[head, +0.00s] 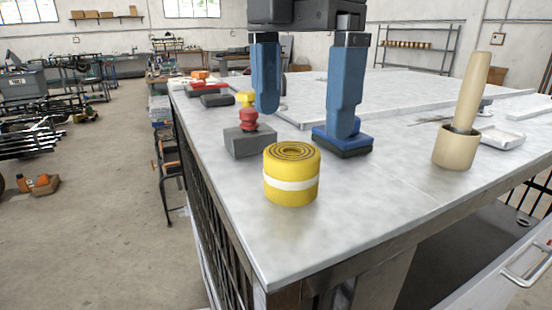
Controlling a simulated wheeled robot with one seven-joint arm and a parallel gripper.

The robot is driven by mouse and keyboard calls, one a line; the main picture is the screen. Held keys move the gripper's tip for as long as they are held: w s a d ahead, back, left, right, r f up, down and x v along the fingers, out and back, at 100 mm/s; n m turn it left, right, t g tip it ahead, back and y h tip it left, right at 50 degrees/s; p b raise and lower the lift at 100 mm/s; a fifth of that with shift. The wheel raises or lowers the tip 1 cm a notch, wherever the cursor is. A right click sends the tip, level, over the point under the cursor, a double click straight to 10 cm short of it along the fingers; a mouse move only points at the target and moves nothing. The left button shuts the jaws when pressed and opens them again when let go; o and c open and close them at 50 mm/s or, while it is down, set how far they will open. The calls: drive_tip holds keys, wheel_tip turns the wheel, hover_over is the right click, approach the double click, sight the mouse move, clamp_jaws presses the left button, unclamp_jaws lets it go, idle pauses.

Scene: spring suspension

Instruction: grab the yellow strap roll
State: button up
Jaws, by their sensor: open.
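The yellow strap roll (291,192) stands upright near the front corner of the grey workbench top. Its coiled top faces up and a white band runs round its middle. My gripper (307,128) is open and empty, with two blue fingers pointing down. It is above and behind the roll in the head view, apart from it. The fingers spread to the left and right of the roll's line. The right finger's tip overlaps a dark blue flat pad or block in the picture; I cannot tell whether they touch.
A grey block with a red knob (249,138) stands just behind the roll on the left. A beige mortar with a pestle (455,149) stands to the right, near a white dish (502,138). The bench top between roll and mortar is clear. The bench edge is close to the roll.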

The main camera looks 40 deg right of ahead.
sight(293, 150)
drive_tip(key=shift+w+d+f+p, duration=0.1)
drive_tip(key=shift+f+p, duration=0.15)
drive_tip(key=shift+f, duration=0.95)
drive_tip(key=shift+w+a+f+p, duration=0.15)
drive_tip(key=shift+f+p, duration=0.1)
drive_tip(key=shift+f, duration=0.9)
drive_tip(key=shift+w+d+f+p, duration=0.15)
drive_tip(key=shift+f+p, duration=0.1)
drive_tip(key=shift+f, duration=0.95)
drive_tip(key=shift+c, duration=0.2)
drive_tip(key=c, duration=1.1)
drive_tip(key=shift+c, duration=0.2)
drive_tip(key=shift+r, duration=0.1)
